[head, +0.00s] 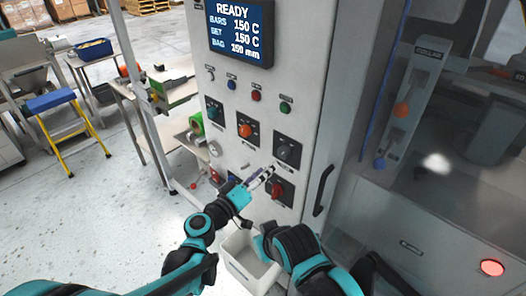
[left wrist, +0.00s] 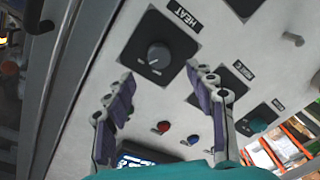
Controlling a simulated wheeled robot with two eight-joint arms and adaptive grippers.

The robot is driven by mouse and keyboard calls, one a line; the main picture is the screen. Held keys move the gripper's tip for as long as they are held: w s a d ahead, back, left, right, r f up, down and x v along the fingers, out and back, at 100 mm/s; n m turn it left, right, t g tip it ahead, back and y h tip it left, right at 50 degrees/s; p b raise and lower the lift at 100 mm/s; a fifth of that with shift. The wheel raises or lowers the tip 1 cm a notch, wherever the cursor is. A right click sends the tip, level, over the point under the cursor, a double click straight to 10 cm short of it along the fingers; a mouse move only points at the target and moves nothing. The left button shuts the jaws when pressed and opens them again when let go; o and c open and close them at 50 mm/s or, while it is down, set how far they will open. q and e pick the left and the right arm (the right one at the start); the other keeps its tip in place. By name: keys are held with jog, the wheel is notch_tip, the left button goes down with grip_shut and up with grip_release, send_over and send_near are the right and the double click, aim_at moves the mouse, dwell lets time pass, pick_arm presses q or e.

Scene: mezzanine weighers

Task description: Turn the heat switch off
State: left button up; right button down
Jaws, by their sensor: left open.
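The heat switch is a dark round knob (left wrist: 158,57) on a black square plate, with a HEAT label beside it in the left wrist view. In the head view it is the dark knob (head: 287,150) at the right of the row of switches on the grey panel. My left gripper (head: 266,174) is open and empty, just below and left of this knob. In the left wrist view its two fingers (left wrist: 160,95) spread to either side below the knob, apart from it. My right arm is low by the panel; its fingers cannot be made out.
An orange knob (head: 246,129), a green knob (head: 212,112) and a red knob (head: 278,188) sit close by. Small buttons and a READY display (head: 238,28) are above. A black door handle (head: 323,190) stands at right. A pale bin (head: 238,262) is below.

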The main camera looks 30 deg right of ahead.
aim_at(282, 155)
pick_arm(q)
jog(key=b+x, duration=0.1)
jog(key=x, duration=0.7)
jog(key=shift+s, duration=0.1)
jog(key=shift+c, duration=0.3)
jog(key=c, duration=1.1)
